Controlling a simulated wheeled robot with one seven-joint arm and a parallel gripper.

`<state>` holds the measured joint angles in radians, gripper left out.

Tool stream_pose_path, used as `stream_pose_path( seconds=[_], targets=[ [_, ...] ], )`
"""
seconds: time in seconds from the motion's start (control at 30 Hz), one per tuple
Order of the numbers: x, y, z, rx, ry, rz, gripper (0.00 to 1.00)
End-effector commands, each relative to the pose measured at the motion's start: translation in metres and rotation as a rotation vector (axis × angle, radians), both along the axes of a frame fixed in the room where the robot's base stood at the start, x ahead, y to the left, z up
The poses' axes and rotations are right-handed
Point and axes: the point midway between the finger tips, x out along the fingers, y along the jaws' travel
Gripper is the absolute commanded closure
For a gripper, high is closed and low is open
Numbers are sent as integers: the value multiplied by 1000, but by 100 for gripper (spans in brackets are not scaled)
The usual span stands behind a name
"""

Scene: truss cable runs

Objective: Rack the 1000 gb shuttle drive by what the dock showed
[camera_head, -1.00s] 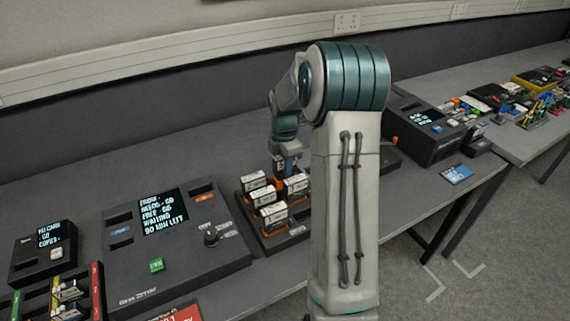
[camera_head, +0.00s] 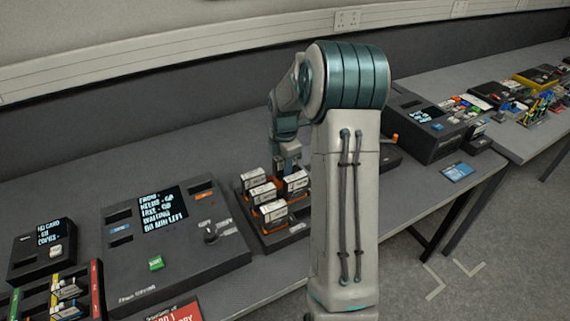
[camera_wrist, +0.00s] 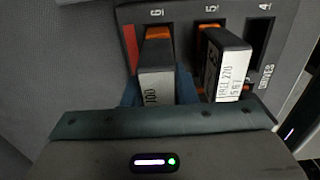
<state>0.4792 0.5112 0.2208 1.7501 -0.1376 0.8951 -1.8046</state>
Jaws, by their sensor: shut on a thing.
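The drive rack (camera_head: 290,238) holds several white-labelled drives standing upright in the head view. My gripper (camera_head: 283,171) reaches down at the rack's far side, partly hidden by my arm. In the wrist view my gripper (camera_wrist: 158,95) has its blue fingers shut on a dark drive (camera_wrist: 157,65) at slot 6. Its label is partly covered; "100" shows. The drive stands at the slot's orange end; I cannot tell how deep it sits. A neighbouring drive (camera_wrist: 228,58) stands in slot 5, and slot 4 (camera_wrist: 260,42) is empty.
A console with a lit text screen (camera_head: 162,207) and a green button stands left of the rack. A smaller screen unit (camera_head: 47,243) is further left. A large dark machine (camera_head: 425,128) stands at the right, with a blue card (camera_head: 457,172) before it.

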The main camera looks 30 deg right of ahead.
Motion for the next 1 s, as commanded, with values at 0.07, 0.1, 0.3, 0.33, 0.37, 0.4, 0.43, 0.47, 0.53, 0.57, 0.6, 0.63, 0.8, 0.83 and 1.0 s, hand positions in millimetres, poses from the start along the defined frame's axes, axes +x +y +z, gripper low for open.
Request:
stream_pose_path(
  seconds=[0.07, 0.1, 0.3, 0.33, 0.37, 0.4, 0.43, 0.47, 0.53, 0.57, 0.6, 0.63, 0.8, 0.83, 1.0],
  targets=[
    [0, 0, -2, 0, -1, 0, 100],
    [0, 0, -4, 0, -1, 0, 100],
    [0, 0, -8, 0, -1, 0, 100],
    [0, 0, -8, 0, -1, 0, 100],
    [0, 0, -9, 0, -1, 0, 100],
    [0, 0, -9, 0, -1, 0, 100],
    [0, 0, -9, 0, -1, 0, 100],
    [0, 0, -9, 0, -1, 0, 100],
    [0, 0, -9, 0, -1, 0, 100],
    [0, 0, -9, 0, -1, 0, 100],
    [0, 0, -9, 0, -1, 0, 100],
    [0, 0, -9, 0, -1, 0, 100],
    [0, 0, -9, 0, -1, 0, 100],
    [0, 0, -9, 0, -1, 0, 100],
    [0, 0, -12, 0, -1, 0, 100]
  ],
)
